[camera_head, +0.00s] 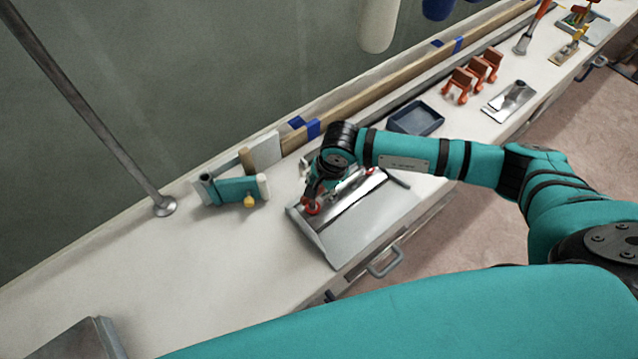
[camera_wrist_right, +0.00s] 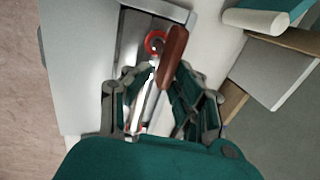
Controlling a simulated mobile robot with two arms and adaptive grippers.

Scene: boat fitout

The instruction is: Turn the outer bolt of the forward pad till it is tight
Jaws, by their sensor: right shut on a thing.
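My right gripper (camera_head: 316,188) is low over a grey panel (camera_head: 372,228) on the bench. In the right wrist view its fingers (camera_wrist_right: 160,82) are shut on a tool with a brown part (camera_wrist_right: 173,55) and a bright metal shaft (camera_wrist_right: 149,105). A metal strip (camera_wrist_right: 134,40), possibly the pad, lies on the panel. A red ring (camera_wrist_right: 155,41) on it is beside the tool's brown end; it shows in the head view (camera_head: 312,209) below the gripper. Another red mark (camera_head: 369,172) lies farther along. The bolt itself and its contact with the tool cannot be made out. My left gripper is out of view.
A teal clamp-like tool (camera_head: 238,190) lies left of the panel. A blue tray (camera_head: 416,118), orange clamps (camera_head: 471,80) and a metal plate (camera_head: 510,100) stand farther right. A slanting pole (camera_head: 95,110) meets the bench at left. The bench's left front is mostly clear.

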